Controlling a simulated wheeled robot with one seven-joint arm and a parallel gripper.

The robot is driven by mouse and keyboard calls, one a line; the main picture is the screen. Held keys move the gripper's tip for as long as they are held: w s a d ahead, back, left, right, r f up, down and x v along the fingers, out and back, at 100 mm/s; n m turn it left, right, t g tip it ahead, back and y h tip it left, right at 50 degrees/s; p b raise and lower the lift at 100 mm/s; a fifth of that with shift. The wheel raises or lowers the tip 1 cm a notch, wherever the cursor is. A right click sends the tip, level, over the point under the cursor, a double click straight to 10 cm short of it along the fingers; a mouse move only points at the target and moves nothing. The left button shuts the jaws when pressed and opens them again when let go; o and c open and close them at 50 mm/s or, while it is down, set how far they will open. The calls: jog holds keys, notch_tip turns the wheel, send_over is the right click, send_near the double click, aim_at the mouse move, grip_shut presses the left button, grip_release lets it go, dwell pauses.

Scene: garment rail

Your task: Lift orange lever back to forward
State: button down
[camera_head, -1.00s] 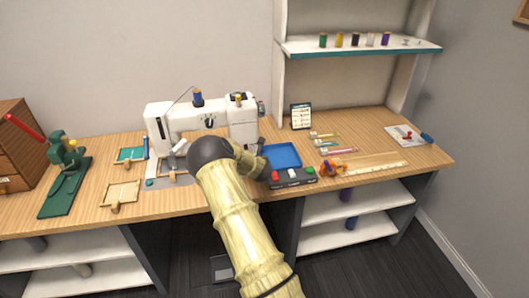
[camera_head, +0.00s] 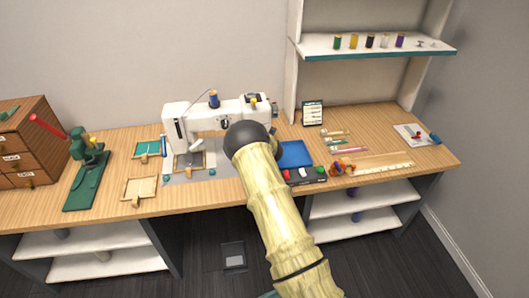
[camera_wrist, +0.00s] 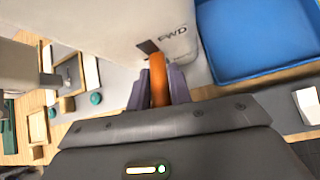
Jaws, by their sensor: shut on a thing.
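The white sewing machine (camera_head: 180,130) stands on the wooden table. In the wrist view its body (camera_wrist: 110,25) carries a dark slot and the letters FWD. The orange lever (camera_wrist: 158,72) sticks out just below these letters. My gripper (camera_wrist: 159,88) has its two purple-grey fingers on either side of the lever, shut on it. In the head view my arm hides the lever and my gripper.
A blue tray (camera_head: 294,154) lies right of the machine, with a dark box with coloured buttons (camera_head: 304,176) in front. Wooden frames (camera_head: 139,189) and a green press (camera_head: 88,185) stand left. A shelf with thread spools (camera_head: 375,46) rises behind at right.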

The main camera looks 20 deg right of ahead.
jog(key=shift+w+r, duration=0.15)
jog(key=shift+r, duration=0.05)
jog(key=c, duration=1.5)
grip_release()
jog(key=shift+o, duration=0.9)
jog(key=shift+f, duration=0.1)
jog(key=b+v, duration=0.3)
jog(key=v, duration=1.4)
jog(key=shift+s, duration=0.25)
